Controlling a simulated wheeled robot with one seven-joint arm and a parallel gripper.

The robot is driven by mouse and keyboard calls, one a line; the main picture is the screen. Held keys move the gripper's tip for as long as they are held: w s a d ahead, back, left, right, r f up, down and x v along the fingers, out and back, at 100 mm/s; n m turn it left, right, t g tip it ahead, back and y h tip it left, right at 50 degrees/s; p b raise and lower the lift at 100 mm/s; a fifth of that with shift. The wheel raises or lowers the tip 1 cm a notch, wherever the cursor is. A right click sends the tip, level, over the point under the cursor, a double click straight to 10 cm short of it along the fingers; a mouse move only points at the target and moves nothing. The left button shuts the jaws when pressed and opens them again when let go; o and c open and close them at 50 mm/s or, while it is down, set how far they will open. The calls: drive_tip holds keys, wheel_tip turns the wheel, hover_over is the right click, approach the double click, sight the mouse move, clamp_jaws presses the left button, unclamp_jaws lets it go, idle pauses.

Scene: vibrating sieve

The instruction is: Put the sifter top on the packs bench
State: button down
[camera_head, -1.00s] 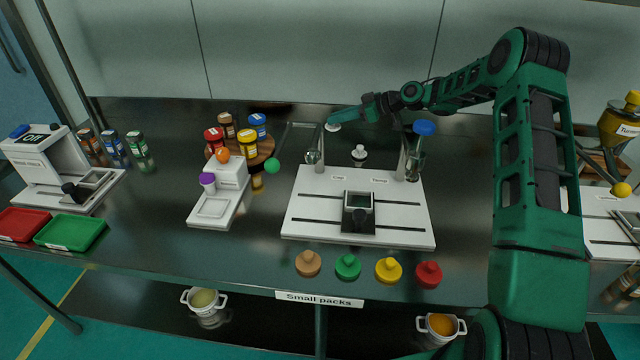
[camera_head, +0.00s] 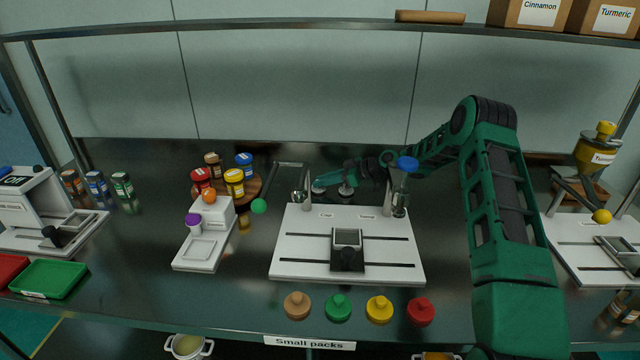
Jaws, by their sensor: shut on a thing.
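My gripper (camera_head: 326,182) is at the back of the small packs bench (camera_head: 130,290), behind the white board. It is shut on a small pale disc-shaped piece (camera_head: 318,189), which looks like the sifter top. The piece is low, close to the dark bench top; I cannot tell whether it touches. A similar pale knobbed piece (camera_head: 346,191) stands just to its right, partly hidden by my gripper.
Spice jars (camera_head: 234,184) stand on a round wooden stand to the left. Several coloured knobs (camera_head: 338,307) line the front. An overhead shelf (camera_head: 300,22) crosses above.

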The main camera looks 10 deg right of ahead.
drive_tip(key=c, duration=1.6)
unclamp_jaws()
drive_tip(key=v, duration=0.7)
drive_tip(key=shift+s+d+r, duration=0.15)
drive_tip(key=shift+d, duration=0.05)
